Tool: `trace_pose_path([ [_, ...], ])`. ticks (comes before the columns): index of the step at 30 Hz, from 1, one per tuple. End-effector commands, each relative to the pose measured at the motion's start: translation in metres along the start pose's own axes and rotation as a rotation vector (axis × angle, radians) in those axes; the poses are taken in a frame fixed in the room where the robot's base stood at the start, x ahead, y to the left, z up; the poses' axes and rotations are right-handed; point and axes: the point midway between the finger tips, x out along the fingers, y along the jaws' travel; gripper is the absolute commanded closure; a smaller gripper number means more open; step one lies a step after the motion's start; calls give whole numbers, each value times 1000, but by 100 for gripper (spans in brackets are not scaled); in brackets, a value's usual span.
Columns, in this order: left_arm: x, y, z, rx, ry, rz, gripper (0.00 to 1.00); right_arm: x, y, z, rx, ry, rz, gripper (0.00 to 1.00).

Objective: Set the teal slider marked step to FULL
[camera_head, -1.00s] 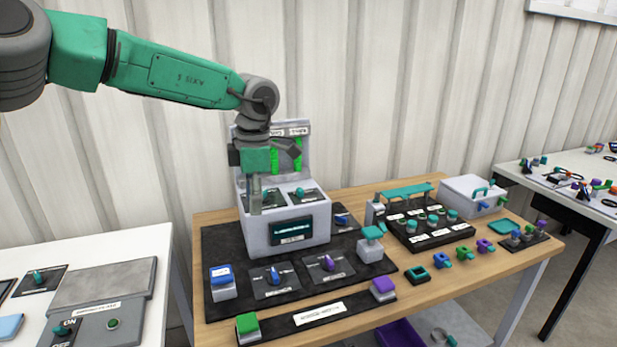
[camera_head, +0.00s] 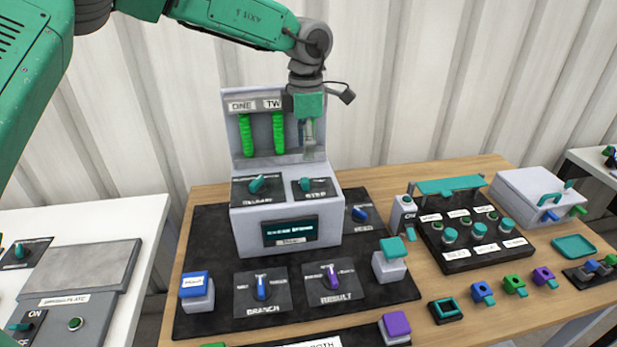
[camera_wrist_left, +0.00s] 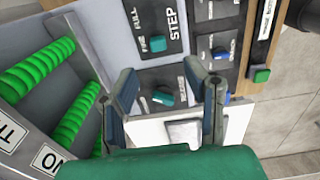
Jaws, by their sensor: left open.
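The teal slider marked STEP (camera_head: 305,184) is on a dark plate on top of the grey console (camera_head: 335,215), towards the plate's left side. In the left wrist view its teal handle (camera_wrist_left: 155,45) shows near the FINE label, with FULL printed beyond it. My left gripper (camera_head: 310,152) hangs above and behind the STEP plate, pointing down and apart from the slider. In the left wrist view the open, empty fingers (camera_wrist_left: 172,80) stand wide apart, with the STEP plate beyond them. My right gripper is in neither view.
A second teal control (camera_head: 257,183) sits left of STEP. Behind rises a panel (camera_head: 234,125) with green coils. Blue BRANCH (camera_head: 261,288) and purple RESULT (camera_head: 331,275) controls are in front. A black block with several teal knobs (camera_head: 470,255) stands to the right.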

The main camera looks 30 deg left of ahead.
Motion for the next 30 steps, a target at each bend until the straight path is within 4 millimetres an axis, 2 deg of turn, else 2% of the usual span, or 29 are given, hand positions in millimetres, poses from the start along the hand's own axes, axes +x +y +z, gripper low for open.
trace_pose_path([
  [1,13,0,-1,0,5,-4,59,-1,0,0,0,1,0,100],
  [6,49,0,-1,-1,4,-3,59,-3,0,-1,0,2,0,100],
  [12,80,-1,-2,-1,2,-2,59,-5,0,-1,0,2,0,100],
  [18,93,-1,0,0,1,0,59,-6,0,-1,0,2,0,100],
  [26,94,0,-1,-1,0,0,59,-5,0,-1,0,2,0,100],
  [27,94,0,-1,-1,0,0,66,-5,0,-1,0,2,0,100],
  [30,94,0,-1,-1,0,-1,100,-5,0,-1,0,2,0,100],
])
